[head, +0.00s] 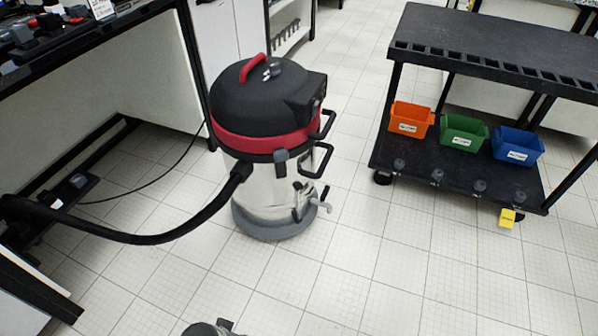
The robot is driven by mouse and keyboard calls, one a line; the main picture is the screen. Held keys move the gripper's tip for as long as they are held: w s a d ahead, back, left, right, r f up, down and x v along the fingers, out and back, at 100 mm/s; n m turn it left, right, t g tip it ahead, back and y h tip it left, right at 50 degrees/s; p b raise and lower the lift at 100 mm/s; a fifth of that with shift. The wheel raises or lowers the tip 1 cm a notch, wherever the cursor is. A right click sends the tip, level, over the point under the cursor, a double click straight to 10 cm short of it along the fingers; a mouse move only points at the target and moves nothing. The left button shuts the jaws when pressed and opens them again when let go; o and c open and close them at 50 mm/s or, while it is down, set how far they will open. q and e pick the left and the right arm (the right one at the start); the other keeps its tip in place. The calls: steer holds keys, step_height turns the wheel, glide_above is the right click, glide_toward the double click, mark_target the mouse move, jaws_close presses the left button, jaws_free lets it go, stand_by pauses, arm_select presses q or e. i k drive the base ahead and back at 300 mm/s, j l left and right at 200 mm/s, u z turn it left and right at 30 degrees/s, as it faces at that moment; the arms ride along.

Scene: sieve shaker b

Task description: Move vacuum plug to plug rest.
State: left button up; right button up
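The vacuum (270,130) stands upright on the floor, with a black lid, red band and steel drum. A thin black cable (150,184) runs from behind it to a dark power strip (62,194) on the left under the bench. A small grey piece on the strip looks like the vacuum plug (78,181); it is too small to be sure. A small grey fitting (272,71) sits on the lid beside the red handle; I cannot tell whether it is the plug rest.
A thick black hose (150,238) arcs from the vacuum to the left bench (100,42). A black cart (460,185) with orange, green and blue bins stands at right. The tiled floor in front is largely clear.

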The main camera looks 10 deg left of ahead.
mark_target(46, 197)
steer(key=u, duration=1.95)
